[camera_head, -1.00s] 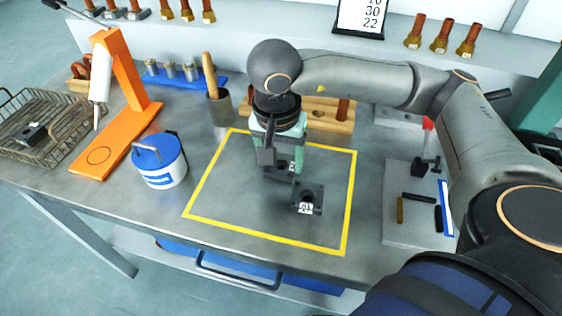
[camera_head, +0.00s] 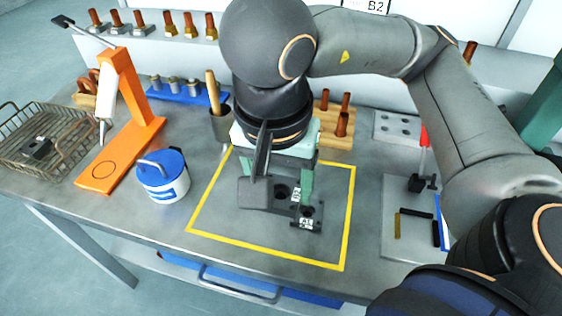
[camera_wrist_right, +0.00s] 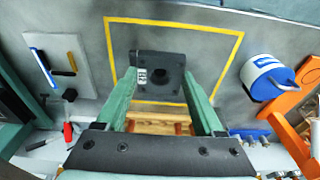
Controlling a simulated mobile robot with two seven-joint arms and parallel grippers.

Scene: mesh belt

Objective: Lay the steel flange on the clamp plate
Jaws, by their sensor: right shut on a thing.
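My right gripper (camera_head: 280,190) is shut on a dark piece with a round hole and a white label, which I take to be the steel flange (camera_head: 257,194). It shows between the green fingers in the right wrist view (camera_wrist_right: 172,86). A smaller-looking dark piece with a hole and a white label, probably the clamp plate (camera_head: 307,219), sits inside the yellow frame. The flange overlaps its upper left in the head view; I cannot tell whether they touch. The wrist view does not show the plate clearly. My left gripper is not in view.
A yellow outline (camera_head: 262,255) marks the worktop. Left stand a blue-lidded tub (camera_head: 163,178), an orange stand (camera_head: 125,130) and a wire basket (camera_head: 45,140) holding a dark block. A wooden rack (camera_head: 335,137) is behind; a grey tool board (camera_head: 415,240) lies right.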

